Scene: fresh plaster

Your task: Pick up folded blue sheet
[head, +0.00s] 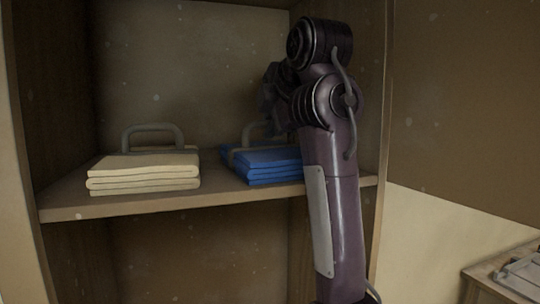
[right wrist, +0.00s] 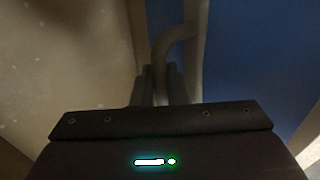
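The folded blue sheet (head: 270,167) lies in a stack on the shelf, right of centre in the head view. A grey handle (head: 246,132) stands up from it, partly hidden by my right arm. The blue also fills the right of the right wrist view (right wrist: 255,55). My right gripper (right wrist: 160,86) has its dark fingers close together around one leg of the grey handle (right wrist: 178,34) and looks shut on it. In the head view, my arm mostly hides this hand. My left gripper is in neither view.
A cream folded sheet (head: 144,172) with its own grey handle (head: 153,128) sits on the same shelf (head: 215,200) to the left. Upright cabinet sides bound the shelf. A small table edge (head: 500,267) shows at the lower right.

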